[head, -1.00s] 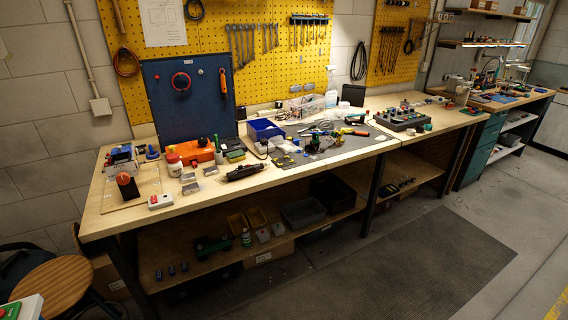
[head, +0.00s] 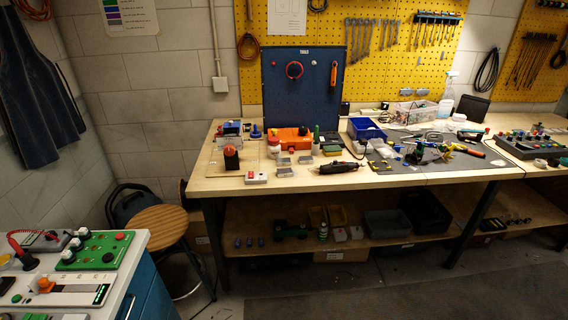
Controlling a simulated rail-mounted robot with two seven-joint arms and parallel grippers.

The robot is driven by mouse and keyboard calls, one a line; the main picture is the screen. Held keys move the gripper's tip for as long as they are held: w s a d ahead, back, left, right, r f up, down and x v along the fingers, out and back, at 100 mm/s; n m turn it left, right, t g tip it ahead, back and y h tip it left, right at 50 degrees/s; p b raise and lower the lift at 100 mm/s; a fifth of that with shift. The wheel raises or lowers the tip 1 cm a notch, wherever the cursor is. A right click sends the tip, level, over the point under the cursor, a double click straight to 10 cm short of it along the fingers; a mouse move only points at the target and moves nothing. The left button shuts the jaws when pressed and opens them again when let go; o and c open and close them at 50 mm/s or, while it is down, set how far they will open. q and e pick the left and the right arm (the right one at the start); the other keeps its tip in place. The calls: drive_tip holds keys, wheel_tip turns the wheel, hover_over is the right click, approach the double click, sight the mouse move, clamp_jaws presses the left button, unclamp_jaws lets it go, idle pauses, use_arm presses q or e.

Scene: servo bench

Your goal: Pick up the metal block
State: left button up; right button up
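Small silvery-grey metal pieces lie on the left part of the wooden bench in the head view. One metal block (head: 285,172) is near the front, with another grey piece (head: 284,161) just behind it and one more (head: 305,160) to the right. They are small, and I cannot tell which of them is the task's block. They lie in front of an orange case (head: 290,137). Neither of my grippers is in view.
A white box with a red button (head: 256,177) and a dark rotary tool (head: 339,167) flank the pieces on the wooden bench (head: 225,184). A round stool (head: 160,226) stands left of it. A white counter with a green button panel (head: 96,250) is at lower left.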

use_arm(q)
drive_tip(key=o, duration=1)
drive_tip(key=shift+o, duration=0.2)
